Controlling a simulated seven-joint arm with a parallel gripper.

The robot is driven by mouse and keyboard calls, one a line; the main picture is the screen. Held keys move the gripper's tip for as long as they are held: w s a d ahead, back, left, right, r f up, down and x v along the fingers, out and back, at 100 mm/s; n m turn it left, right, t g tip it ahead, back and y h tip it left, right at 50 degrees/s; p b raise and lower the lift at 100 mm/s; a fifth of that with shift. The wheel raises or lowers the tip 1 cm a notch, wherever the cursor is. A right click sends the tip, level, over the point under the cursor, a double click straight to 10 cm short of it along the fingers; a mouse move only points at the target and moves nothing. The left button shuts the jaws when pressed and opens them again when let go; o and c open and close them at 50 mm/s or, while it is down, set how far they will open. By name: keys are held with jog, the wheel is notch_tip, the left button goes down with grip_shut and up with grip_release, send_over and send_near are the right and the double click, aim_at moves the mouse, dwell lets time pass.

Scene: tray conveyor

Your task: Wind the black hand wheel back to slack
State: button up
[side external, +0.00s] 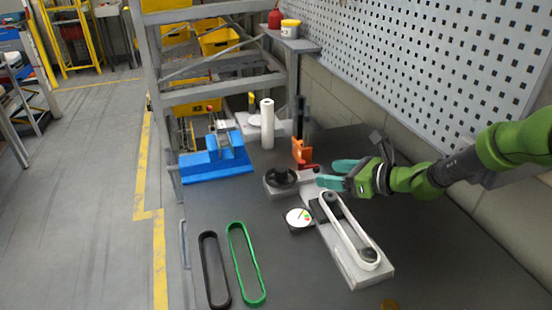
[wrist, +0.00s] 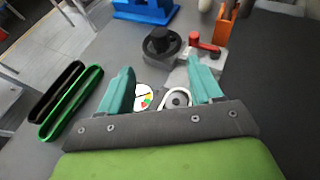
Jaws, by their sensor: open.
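The black hand wheel (side external: 281,178) sits on a grey block on the dark table, left of my gripper (side external: 335,174). It also shows in the wrist view (wrist: 161,44), ahead of the fingertips. My gripper's two teal fingers are spread and empty, and they are apart from the wheel. A dial gauge (side external: 298,218) with a coloured face stands in front of the wheel; in the wrist view it (wrist: 144,97) shows between the fingers. A white belt (side external: 349,235) loops around two pulleys on a pale base. The wheel's turned position cannot be told.
A red lever (wrist: 204,43) and an orange upright (side external: 302,153) stand close behind the wheel. A black belt (side external: 205,262) and a green belt (side external: 236,262) lie at front left. A blue stand (side external: 216,165) and a white cylinder (side external: 267,124) are farther back. The right table area is clear.

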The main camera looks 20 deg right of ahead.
aim_at(284, 169)
jog(key=x, duration=1.5)
jog(key=shift+w+a+f, duration=0.2)
jog(key=shift+a, duration=0.05)
jog(key=c, duration=1.1)
jog(key=shift+o, duration=0.2)
jog(key=shift+w+d+n+g+y, duration=0.15)
jog(key=shift+d+n+g+y, duration=0.05)
jog(key=shift+n+g+y, duration=1.7)
jog(key=shift+n+y, duration=0.1)
jog(key=shift+n, duration=0.3)
jog(key=o, duration=1.1)
jog(key=shift+c, duration=0.2)
